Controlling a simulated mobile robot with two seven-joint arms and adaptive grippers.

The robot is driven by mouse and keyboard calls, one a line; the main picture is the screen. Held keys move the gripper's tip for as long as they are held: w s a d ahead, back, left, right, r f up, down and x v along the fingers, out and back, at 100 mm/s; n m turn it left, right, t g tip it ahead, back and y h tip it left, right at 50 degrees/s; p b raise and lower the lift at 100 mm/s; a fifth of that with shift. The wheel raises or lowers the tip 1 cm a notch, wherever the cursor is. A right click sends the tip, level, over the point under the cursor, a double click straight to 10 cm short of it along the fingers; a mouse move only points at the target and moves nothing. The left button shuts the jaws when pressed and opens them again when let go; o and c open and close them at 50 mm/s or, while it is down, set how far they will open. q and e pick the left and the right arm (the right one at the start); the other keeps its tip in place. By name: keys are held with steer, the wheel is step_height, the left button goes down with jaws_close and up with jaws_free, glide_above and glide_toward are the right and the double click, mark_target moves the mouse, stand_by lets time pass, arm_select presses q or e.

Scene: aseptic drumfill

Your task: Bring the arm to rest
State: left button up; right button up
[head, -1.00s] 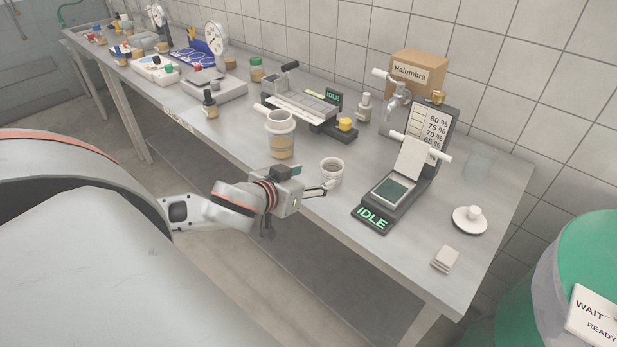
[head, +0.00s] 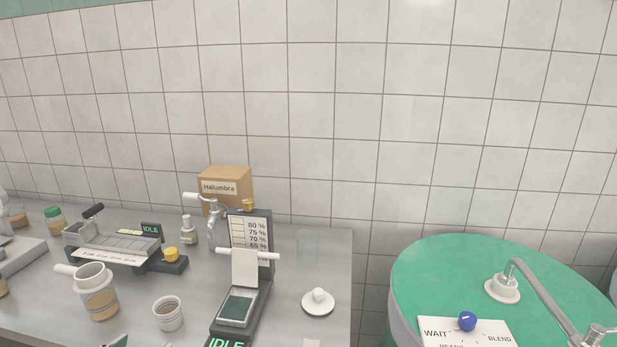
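Neither gripper shows clearly in the head view now. A small dark green piece (head: 117,341) at the bottom edge looks like the top of my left gripper. Its fingers are below the picture, so its opening is hidden. My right gripper is not in view. A small cup (head: 168,314) and a handled jar with a tan band (head: 97,292) stand upright on the steel table (head: 330,269), just above that green piece.
A device reading IDLE (head: 237,309) stands on the table, with a white lidded dish (head: 318,302) and a clear beaker (head: 307,246) to its right. A Halumbra box (head: 225,187) is at the wall. A green drum (head: 440,275) with a pipe stands at right.

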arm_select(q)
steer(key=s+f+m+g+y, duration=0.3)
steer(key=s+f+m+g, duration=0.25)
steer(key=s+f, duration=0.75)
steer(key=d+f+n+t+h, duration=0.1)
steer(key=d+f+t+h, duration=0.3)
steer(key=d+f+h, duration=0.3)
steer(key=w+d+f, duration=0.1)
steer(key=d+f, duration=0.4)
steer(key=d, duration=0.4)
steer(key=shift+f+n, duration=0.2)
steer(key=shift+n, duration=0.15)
